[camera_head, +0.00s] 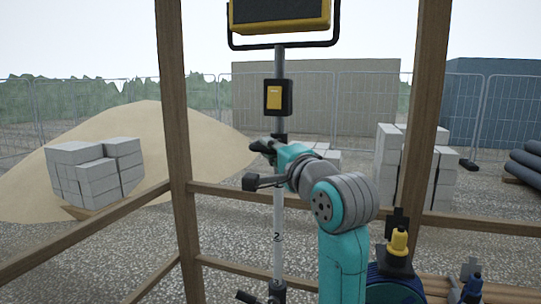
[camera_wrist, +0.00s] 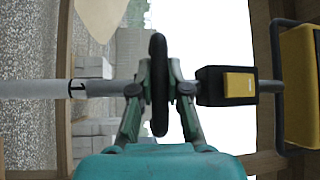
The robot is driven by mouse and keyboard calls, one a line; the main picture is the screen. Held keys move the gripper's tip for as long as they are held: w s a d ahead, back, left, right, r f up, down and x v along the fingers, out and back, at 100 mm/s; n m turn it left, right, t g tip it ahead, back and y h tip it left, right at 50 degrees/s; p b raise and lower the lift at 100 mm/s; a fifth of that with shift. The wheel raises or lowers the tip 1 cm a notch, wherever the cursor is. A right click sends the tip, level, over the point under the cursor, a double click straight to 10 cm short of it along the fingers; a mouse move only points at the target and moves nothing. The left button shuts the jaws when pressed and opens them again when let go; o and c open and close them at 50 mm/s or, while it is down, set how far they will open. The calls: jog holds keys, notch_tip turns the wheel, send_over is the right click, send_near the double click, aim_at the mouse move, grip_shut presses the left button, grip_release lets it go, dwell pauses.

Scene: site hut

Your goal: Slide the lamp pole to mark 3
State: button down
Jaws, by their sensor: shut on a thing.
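The lamp pole (camera_head: 279,215) is a grey upright tube with a mark "2" (camera_head: 277,237) low on it. A yellow-and-black lamp (camera_head: 280,16) tops it, with a black switch box (camera_head: 278,97) with a yellow rocker below. My gripper (camera_head: 268,145) is at the pole just under the box. In the wrist view the pole (camera_wrist: 105,88) runs sideways, with a mark "1" (camera_wrist: 77,88) left of my fingers. My gripper (camera_wrist: 160,85) is shut on a black rounded grip (camera_wrist: 158,60) on the pole, fingers either side. I see no mark 3.
Wooden posts (camera_head: 178,150) and rails frame the pole. A black clamp (camera_head: 275,292) is at its lower end. A yellow-topped item (camera_head: 399,242) stands at the lower right. Outside are blocks (camera_head: 95,170), a sand heap (camera_head: 150,125) and fencing.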

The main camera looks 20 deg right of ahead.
jog(key=shift+r, duration=0.4)
jog(key=c, duration=1.6)
grip_release()
jog(key=o, duration=0.5)
jog(key=shift+f, duration=0.1)
jog(key=shift+c, duration=0.2)
jog(key=s+d+f, duration=0.1)
jog(key=s+d, duration=0.1)
jog(key=s, duration=0.9)
jog(key=shift+s+f, duration=0.3)
jog(key=shift+s, duration=0.05)
jog(key=shift+f, duration=0.1)
